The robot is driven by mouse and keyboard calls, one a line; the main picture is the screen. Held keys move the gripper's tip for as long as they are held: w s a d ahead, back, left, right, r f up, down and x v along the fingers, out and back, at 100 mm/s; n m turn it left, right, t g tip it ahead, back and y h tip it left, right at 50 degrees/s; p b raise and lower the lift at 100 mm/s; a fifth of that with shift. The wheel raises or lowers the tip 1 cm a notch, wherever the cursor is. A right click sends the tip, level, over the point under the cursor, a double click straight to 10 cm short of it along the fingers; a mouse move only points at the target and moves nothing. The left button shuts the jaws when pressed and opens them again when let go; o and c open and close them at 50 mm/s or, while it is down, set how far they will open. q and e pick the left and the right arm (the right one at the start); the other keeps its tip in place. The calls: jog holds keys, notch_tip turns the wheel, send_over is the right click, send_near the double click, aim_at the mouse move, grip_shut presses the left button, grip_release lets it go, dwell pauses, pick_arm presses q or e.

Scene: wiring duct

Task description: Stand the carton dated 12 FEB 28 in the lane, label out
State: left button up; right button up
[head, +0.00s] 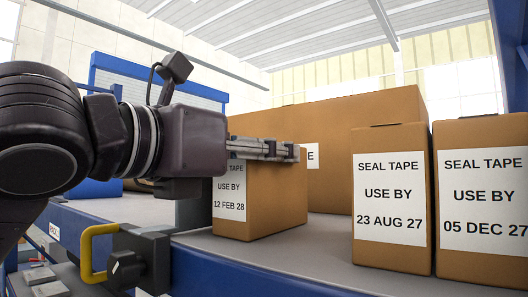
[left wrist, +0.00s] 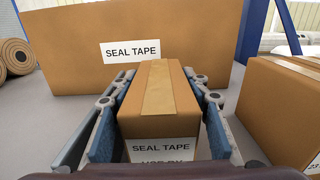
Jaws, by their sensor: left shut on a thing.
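The carton dated 12 FEB 28 (head: 272,200) stands upright on the grey shelf (head: 320,250), its white label facing out toward the front. My left gripper (head: 275,150) reaches in from the left at the carton's top and partly covers the label's upper lines. In the left wrist view, the gripper's fingers (left wrist: 160,115) lie along both sides of the same carton (left wrist: 160,95), shut on it. Its taped top and part of the SEAL TAPE label show there. I cannot tell whether its base touches the shelf. My right gripper is not in view.
Cartons dated 23 AUG 27 (head: 391,255) and 05 DEC 27 (head: 482,265) stand to the right. A large SEAL TAPE box (head: 340,115) stands behind. A yellow handle (head: 88,255) on a dark block is at the shelf's blue front edge. Brown rolls (left wrist: 14,58) lie at the back left.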

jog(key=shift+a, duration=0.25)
pick_arm(q)
jog(key=o, duration=1)
jog(key=shift+s, duration=0.1)
jog(key=shift+o, duration=0.2)
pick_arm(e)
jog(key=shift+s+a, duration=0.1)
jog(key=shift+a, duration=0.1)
pick_arm(q)
jog(key=b+v, duration=0.4)
jog(key=v, duration=0.8)
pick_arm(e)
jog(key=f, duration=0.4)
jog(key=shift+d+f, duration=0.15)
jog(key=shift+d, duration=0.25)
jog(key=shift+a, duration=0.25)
